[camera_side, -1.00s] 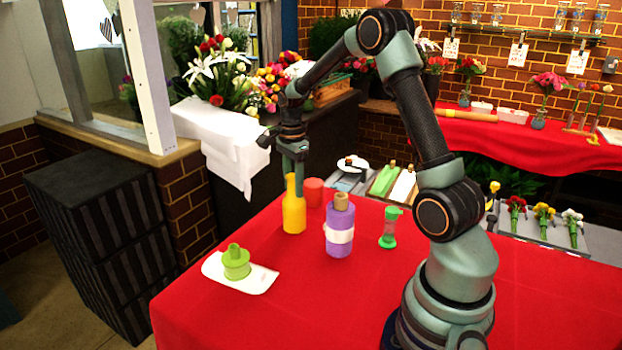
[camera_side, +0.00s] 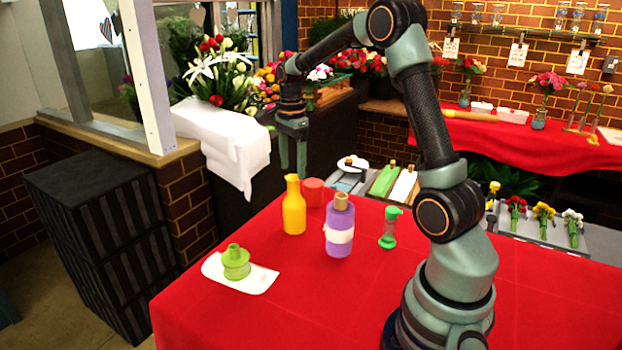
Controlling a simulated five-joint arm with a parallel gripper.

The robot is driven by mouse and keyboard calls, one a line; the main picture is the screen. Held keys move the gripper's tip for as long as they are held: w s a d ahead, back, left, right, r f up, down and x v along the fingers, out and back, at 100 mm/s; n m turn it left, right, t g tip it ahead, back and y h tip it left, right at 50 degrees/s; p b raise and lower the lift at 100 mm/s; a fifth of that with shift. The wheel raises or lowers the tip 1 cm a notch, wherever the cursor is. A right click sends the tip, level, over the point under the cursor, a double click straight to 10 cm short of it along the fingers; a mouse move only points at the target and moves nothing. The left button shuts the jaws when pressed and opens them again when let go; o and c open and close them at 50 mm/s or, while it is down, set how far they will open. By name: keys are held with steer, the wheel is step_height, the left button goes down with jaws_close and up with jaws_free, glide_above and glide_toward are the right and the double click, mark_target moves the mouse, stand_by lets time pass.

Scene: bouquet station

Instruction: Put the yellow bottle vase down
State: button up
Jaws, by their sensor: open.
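The yellow bottle vase (camera_side: 294,212) stands upright on the red tablecloth (camera_side: 230,318), left of the purple bottle. My gripper (camera_side: 292,172) is open and empty. Its fingers point down just above the mouth of the yellow vase, and it appears clear of the vase. The whole yellow vase shows, with its narrow neck on top.
A purple bottle (camera_side: 339,218) with a white band stands to the right. A red round thing (camera_side: 313,191) sits behind the yellow vase. A green hourglass-shaped thing (camera_side: 389,228) is farther right. A lime-green piece (camera_side: 236,263) rests on a white plate (camera_side: 262,281) front left.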

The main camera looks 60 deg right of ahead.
step_height(320, 180, up, 6)
steer(key=s+a+r+n+t, duration=0.1)
steer(key=s+a+r+n, duration=0.1)
steer(key=a+n, duration=0.35)
steer(key=s+a+r+n+t, duration=0.2)
steer(key=s+a+r+n, duration=0.1)
steer(key=a+n, duration=0.25)
steer(key=s+a+f+n+t, duration=0.2)
steer(key=s+a+n, duration=0.5)
steer(key=a+n, duration=0.2)
steer(key=shift+f+n+t, duration=0.3)
steer(key=shift+f+n, duration=0.1)
steer(key=shift+n, duration=0.8)
